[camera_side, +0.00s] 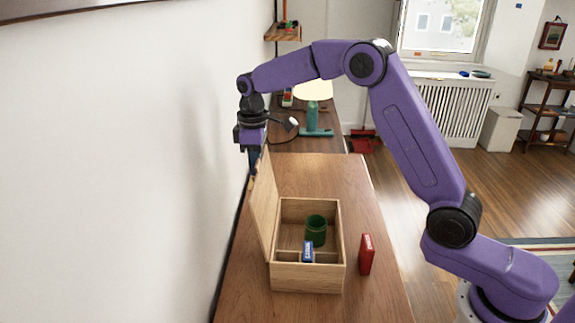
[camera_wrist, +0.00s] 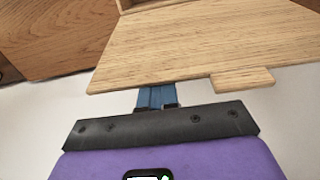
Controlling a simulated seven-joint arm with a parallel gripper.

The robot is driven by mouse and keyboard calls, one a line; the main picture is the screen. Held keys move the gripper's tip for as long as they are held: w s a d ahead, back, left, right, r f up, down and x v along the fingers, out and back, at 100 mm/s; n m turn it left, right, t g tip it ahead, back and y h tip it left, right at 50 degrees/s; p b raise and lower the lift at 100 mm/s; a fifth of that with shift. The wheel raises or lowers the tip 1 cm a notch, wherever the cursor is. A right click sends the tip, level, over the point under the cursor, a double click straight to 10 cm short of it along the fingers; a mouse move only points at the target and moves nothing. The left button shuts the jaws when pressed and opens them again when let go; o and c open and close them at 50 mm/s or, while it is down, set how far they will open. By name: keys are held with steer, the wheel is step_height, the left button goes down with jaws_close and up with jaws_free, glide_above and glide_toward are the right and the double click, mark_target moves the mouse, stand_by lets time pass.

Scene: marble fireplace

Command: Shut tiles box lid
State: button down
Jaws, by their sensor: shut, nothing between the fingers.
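The wooden tiles box (camera_side: 307,279) stands open on the wooden surface. Its lid (camera_side: 264,208) stands nearly upright on the box's left side, by the white wall. A dark green cup (camera_side: 316,230) and a small blue box (camera_side: 308,251) are inside the box. My gripper (camera_side: 253,170) is shut and empty, pointing down at the lid's far upper edge, on the wall side. In the wrist view the lid (camera_wrist: 195,45) fills the upper middle, with a small tab on its edge. The blue fingertips (camera_wrist: 157,97) are together by that edge; whether they touch it I cannot tell.
A red box (camera_side: 366,254) stands upright on the surface, just right of the tiles box. The white wall (camera_side: 120,180) is close on the left. A teal object (camera_side: 313,120) stands farther back. The surface behind the tiles box is clear.

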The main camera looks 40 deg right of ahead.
steer(key=shift+s+d, duration=1.7)
steer(key=shift+s, duration=0.1)
step_height(320, 180, up, 9)
stand_by(0.5)
stand_by(1.2)
steer(key=s+a+f+n, duration=0.1)
steer(key=s+a, duration=0.2)
steer(key=s, duration=0.5)
steer(key=s+a+f+n, duration=0.1)
steer(key=s+a, duration=0.1)
steer(key=s, duration=0.6)
steer(key=s+d+f, duration=0.2)
steer(key=s, duration=0.5)
steer(key=s+d+f+n, duration=0.1)
steer(key=s+d+f, duration=0.1)
steer(key=s, duration=0.5)
steer(key=s+d+f+n, duration=0.1)
steer(key=s+d+f, duration=0.1)
steer(key=s, duration=0.5)
steer(key=shift+d+f, duration=0.25)
steer(key=shift+d, duration=0.15)
